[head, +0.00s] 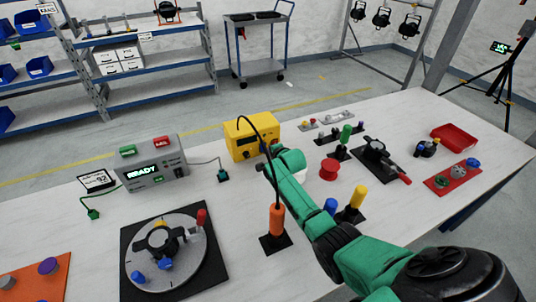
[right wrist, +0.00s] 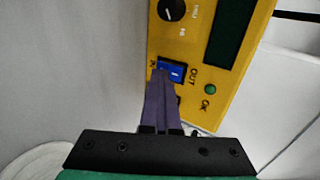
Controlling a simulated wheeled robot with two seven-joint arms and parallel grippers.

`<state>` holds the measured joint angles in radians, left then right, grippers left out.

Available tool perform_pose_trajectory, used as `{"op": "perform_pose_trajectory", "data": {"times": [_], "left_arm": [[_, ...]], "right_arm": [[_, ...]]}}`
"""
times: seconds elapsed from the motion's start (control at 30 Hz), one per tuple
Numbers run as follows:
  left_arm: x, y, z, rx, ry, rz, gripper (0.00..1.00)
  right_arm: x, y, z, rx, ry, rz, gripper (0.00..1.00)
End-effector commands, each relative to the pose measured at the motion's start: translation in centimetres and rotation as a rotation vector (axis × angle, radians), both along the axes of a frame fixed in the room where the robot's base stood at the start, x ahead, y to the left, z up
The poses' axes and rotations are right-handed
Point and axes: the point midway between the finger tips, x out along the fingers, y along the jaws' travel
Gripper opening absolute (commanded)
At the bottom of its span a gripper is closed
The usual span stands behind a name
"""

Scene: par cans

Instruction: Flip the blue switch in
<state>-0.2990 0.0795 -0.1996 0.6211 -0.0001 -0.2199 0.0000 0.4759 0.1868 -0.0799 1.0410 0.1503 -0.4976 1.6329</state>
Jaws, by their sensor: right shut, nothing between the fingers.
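The yellow box (head: 240,138) stands on the far side of the white table in the head view, and its front fills the top of the right wrist view (right wrist: 222,96). The blue switch (right wrist: 173,70) is a rocker between the labels "IN" on the left and "OUT" on the right. My right gripper (right wrist: 161,78) is shut and empty, with its fingertips at the lower left part of the switch. They overlap it in the picture; contact is hard to tell. My left gripper is not in view.
The box also has a black knob (right wrist: 172,9), a dark display and a green button (right wrist: 210,89). A grey device reading "READY" (head: 152,166) stands to its left. An orange-handled part (head: 277,219) stands near my arm, with a cable arching from it.

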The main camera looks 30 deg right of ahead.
Motion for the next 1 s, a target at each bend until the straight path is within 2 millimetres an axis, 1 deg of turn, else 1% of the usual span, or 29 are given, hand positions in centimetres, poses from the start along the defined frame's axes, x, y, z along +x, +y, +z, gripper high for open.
{"op": "perform_pose_trajectory", "data": {"times": [0.03, 0.1, 0.13, 0.17, 0.2, 0.23, 0.47, 0.73, 1.0], "left_arm": [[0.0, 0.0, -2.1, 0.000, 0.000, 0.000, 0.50], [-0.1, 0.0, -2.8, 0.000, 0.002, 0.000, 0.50], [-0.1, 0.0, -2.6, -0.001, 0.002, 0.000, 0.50], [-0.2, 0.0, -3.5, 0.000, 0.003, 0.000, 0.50], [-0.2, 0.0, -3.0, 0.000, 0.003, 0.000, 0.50], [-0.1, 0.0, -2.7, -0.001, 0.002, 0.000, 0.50], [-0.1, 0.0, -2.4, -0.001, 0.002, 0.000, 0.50], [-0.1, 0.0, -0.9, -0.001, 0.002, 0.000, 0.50], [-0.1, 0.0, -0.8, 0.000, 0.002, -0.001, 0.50]], "right_arm": [[0.2, 0.2, -1.5, 0.005, -0.053, 0.000, 0.00], [0.3, 0.2, -1.5, -0.001, -0.129, 0.000, 0.00], [0.3, 0.2, -1.1, -0.003, -0.138, 0.000, 0.00], [0.3, 0.2, -1.6, -0.006, -0.173, 0.001, 0.00], [0.4, 0.1, -0.7, -0.009, -0.192, 0.001, 0.00], [0.4, 0.1, -0.4, -0.010, -0.189, 0.002, 0.00], [0.5, 0.1, -0.1, -0.009, -0.188, 0.003, 0.00], [0.6, 0.2, 1.7, -0.009, -0.196, 0.003, 0.00], [0.6, 0.1, 1.8, -0.013, -0.198, 0.003, 0.00]]}}
